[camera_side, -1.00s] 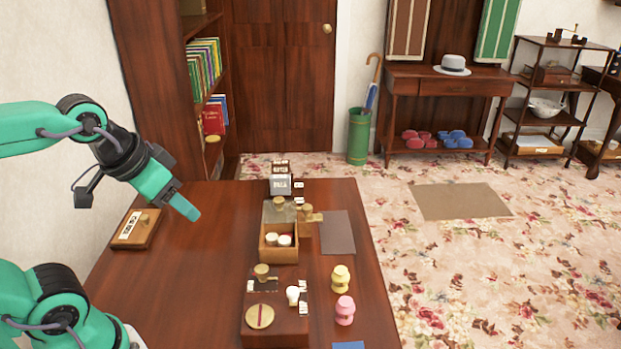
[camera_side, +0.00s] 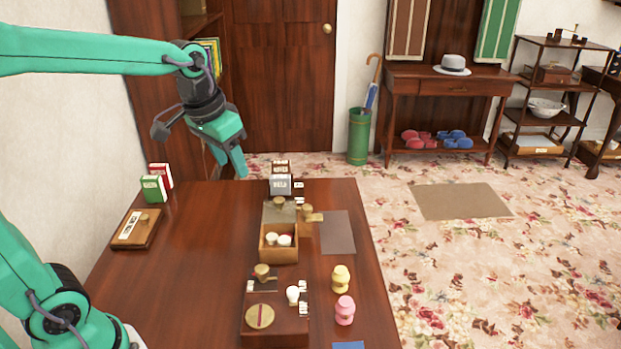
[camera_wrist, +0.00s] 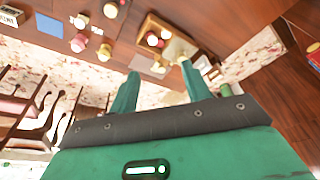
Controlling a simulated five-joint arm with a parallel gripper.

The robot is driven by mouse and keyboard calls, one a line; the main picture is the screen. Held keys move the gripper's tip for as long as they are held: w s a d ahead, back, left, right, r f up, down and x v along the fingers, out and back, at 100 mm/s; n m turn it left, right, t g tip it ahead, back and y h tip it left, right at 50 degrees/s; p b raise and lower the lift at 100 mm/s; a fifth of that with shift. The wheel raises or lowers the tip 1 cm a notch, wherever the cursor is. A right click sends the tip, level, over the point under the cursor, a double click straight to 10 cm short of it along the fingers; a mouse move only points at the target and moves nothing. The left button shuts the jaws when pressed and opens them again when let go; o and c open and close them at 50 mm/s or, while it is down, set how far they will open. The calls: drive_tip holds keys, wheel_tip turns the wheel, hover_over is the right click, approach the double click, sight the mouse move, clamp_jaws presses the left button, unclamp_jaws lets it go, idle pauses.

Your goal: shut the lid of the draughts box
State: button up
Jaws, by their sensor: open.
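The box is open. In the wrist view the box (camera_wrist: 143,34) and the lid (camera_wrist: 174,50) show beyond my fingers. My gripper (camera_side: 240,168) is above the table's far part, left of and beyond the lid, apart from it. It is open and empty; both fingers show in the wrist view (camera_wrist: 160,72).
A wooden block with a side knob (camera_side: 305,224) stands close right of the lid. Small card boxes (camera_side: 280,184) stand behind it. Yellow (camera_side: 340,279) and pink (camera_side: 344,311) pieces stand right. The table's left middle is clear.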

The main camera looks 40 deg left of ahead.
drive_tip(key=w+a+f+g, duration=0.1)
drive_tip(key=w+a+f, duration=0.15)
drive_tip(key=w, duration=0.55)
drive_tip(key=g, duration=0.2)
hover_over(279, 200)
wheel_tip(279, 200, down, 9)
drive_tip(key=shift+a+r, duration=0.1)
drive_tip(key=shift+w, duration=0.1)
drive_tip(key=shift+f, duration=0.2)
drive_tip(key=shift+f, duration=3.8)
clamp_jaws()
